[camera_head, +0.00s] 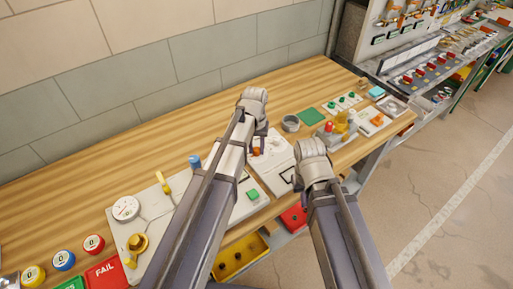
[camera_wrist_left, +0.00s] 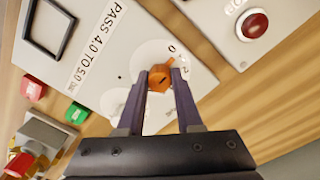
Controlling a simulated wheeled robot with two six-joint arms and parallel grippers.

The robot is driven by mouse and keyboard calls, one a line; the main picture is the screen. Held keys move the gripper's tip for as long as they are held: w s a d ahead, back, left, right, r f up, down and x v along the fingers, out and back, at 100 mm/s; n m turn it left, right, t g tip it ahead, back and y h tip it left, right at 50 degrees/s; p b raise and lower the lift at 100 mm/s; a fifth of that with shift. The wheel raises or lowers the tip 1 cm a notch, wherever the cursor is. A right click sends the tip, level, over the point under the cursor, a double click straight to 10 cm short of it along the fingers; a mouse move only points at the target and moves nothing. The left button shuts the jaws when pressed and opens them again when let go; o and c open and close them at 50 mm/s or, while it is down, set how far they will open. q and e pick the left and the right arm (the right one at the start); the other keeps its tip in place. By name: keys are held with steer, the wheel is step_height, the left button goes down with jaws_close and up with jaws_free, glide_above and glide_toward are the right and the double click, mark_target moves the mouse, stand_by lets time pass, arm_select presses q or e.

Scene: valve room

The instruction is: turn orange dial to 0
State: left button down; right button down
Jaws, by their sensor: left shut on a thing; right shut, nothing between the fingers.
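The orange dial (camera_wrist_left: 160,77) sits on a round white scale on a white panel marked "PASS 4.0 TO 5.0" (camera_wrist_left: 97,45). My left gripper (camera_wrist_left: 160,82) is shut on the dial, with one dark finger on each side of it. A "0" shows on the scale just above the dial in the left wrist view, with another mark to its right; the rest is mostly hidden. In the head view my left gripper (camera_head: 258,147) is over the panel (camera_head: 273,170), hiding most of the dial. My right gripper (camera_head: 313,160) is near the panel's right edge, its fingers hard to make out.
A red button box (camera_wrist_left: 252,24) stands beside the panel. A green block (camera_wrist_left: 76,113) and a red block (camera_wrist_left: 36,89) lie near it. At the left, a plate with a white gauge (camera_head: 126,208) and brass knob stands on the bench. Bare wood (camera_head: 90,180) lies behind.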

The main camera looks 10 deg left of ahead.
mark_target(256, 148)
arm_select(q)
steer(key=shift+n, duration=1.3)
steer(key=c, duration=0.6)
jaws_free()
steer(key=shift+r, duration=0.1)
step_height(256, 148, up, 8)
steer(key=p, duration=0.8)
steer(key=shift+f, duration=0.2)
